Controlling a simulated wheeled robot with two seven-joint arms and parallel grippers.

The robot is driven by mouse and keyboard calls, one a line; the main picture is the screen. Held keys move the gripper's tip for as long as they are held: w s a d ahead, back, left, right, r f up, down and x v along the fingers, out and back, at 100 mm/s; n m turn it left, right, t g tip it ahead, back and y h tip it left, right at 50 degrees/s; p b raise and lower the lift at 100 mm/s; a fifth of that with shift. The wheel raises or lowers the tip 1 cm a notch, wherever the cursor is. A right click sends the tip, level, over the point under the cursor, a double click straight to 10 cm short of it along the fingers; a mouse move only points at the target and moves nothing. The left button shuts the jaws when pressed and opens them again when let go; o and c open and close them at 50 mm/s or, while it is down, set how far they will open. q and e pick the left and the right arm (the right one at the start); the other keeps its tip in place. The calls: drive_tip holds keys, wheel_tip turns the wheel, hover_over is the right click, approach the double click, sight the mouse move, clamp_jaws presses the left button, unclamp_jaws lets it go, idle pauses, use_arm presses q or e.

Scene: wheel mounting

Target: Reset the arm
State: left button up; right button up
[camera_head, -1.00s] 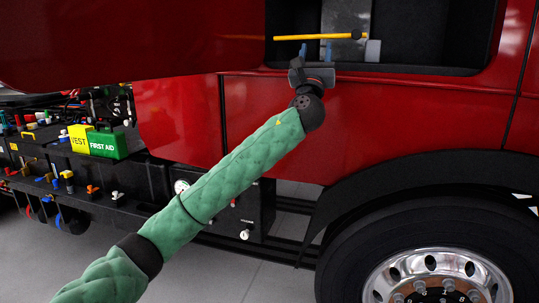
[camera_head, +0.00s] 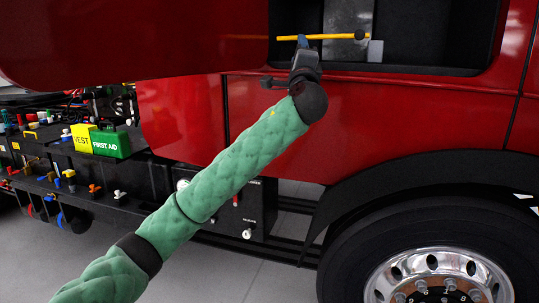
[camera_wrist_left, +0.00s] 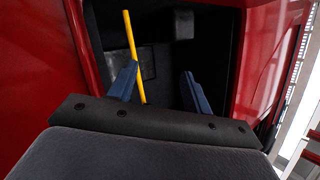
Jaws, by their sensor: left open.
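My left gripper (camera_head: 302,42) is at the opening of the recessed compartment (camera_head: 425,69) in the red truck's side. Its two blue fingers also show in the left wrist view (camera_wrist_left: 163,86), spread apart with nothing between them. A yellow bar (camera_head: 335,37) with a dark knob lies across the compartment in the head view. In the left wrist view the yellow bar (camera_wrist_left: 130,35) passes close by the left finger; I cannot tell whether they touch. My right gripper is in neither view.
A truck wheel (camera_head: 430,265) under a black fender stands at the lower right. A green first aid box (camera_head: 110,144) and a yellow vest box (camera_head: 82,138) sit on the black side unit at left. A large red panel (camera_head: 140,35) overhangs the upper left.

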use_arm(q)
drive_tip(key=s+a+f+n+g, duration=0.4)
drive_tip(key=s+a+n, duration=0.1)
drive_tip(key=n, duration=0.4)
drive_tip(key=s+a+f+n+g+h, duration=0.1)
drive_tip(key=s+a+f+n+g, duration=0.25)
drive_tip(key=f, duration=1.05)
drive_tip(key=s+a+f+n+g+h+p, duration=0.1)
drive_tip(key=s+a+f+g, duration=0.45)
drive_tip(key=f, duration=0.95)
drive_tip(key=s+a+f+n+g+h, duration=0.15)
drive_tip(key=s+f, duration=0.45)
drive_tip(key=f, duration=0.8)
drive_tip(key=s+a+f+n+g+y+p, duration=0.1)
drive_tip(key=s+a+f+g, duration=0.15)
drive_tip(key=s+f, duration=0.7)
drive_tip(key=s+a+f+n+g, duration=0.1)
drive_tip(key=s+a+f, duration=0.2)
drive_tip(key=s+f, duration=0.65)
drive_tip(key=s+f+g, duration=0.4)
drive_tip(key=s+f, duration=0.9)
drive_tip(key=s, duration=0.2)
drive_tip(key=shift+a+p, duration=0.2)
drive_tip(key=shift+p, duration=0.1)
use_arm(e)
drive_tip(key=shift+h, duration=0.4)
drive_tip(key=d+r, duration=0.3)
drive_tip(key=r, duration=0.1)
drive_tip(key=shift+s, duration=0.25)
